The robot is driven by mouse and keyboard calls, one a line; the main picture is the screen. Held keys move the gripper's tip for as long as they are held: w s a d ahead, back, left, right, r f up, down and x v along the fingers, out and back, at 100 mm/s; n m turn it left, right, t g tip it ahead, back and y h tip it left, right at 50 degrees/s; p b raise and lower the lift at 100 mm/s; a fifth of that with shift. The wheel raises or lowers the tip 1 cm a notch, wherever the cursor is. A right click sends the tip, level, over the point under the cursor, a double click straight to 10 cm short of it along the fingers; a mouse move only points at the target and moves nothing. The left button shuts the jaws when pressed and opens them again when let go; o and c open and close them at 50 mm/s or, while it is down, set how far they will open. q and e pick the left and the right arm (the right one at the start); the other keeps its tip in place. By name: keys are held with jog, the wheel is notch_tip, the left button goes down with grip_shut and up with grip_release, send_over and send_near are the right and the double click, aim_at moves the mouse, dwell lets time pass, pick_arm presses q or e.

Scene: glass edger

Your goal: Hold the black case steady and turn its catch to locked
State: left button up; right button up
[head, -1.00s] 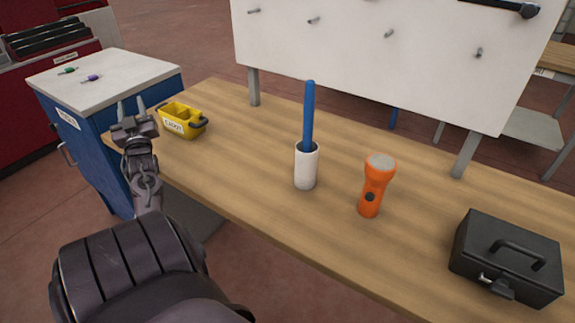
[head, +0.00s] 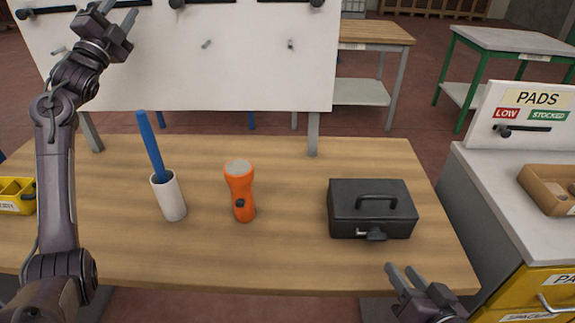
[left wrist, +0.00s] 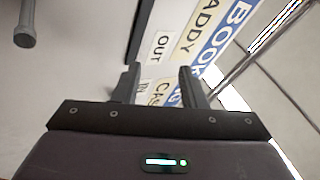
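The black case (head: 350,213) stands shut on the wooden table, right of the middle in the head view, its carrying handle on top. Its metal catch (head: 371,235) is on the front face, near the lower edge; I cannot tell its setting. My right gripper (head: 404,277) is at the table's front edge, in front of and below the case, apart from it, with its fingers spread and empty. My left gripper (head: 118,22) is raised at the upper left, far from the case. In the left wrist view its fingers (left wrist: 160,85) are apart with nothing between them.
An orange flashlight (head: 241,190) and a white cup (head: 170,202) with a blue stick (head: 150,145) stand left of the case. A yellow caddy (head: 15,190) is at the left edge. A white board (head: 250,75) rises behind. A pads cabinet (head: 500,210) stands right. The table around the case is clear.

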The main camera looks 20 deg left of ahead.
pick_arm(q)
jog(key=w+d+r+m+g+h, duration=0.2)
jog(key=d+m+g+h, duration=0.15)
jog(key=d+m, duration=0.4)
jog(key=w+d+r+m+g+h, duration=0.2)
jog(key=d+r+m+h, duration=0.15)
jog(key=d+m, duration=0.45)
jog(key=m+g+h, duration=0.7)
jog(key=m+g, duration=0.9)
jog(key=m, duration=0.1)
send_near(369, 195)
jog(key=shift+x, duration=1.2)
jog(key=shift+d+f, duration=0.2)
jog(key=shift+d, duration=0.15)
jog(key=x, duration=0.7)
jog(key=shift+w+a, duration=0.1)
jog(key=shift+w, duration=0.05)
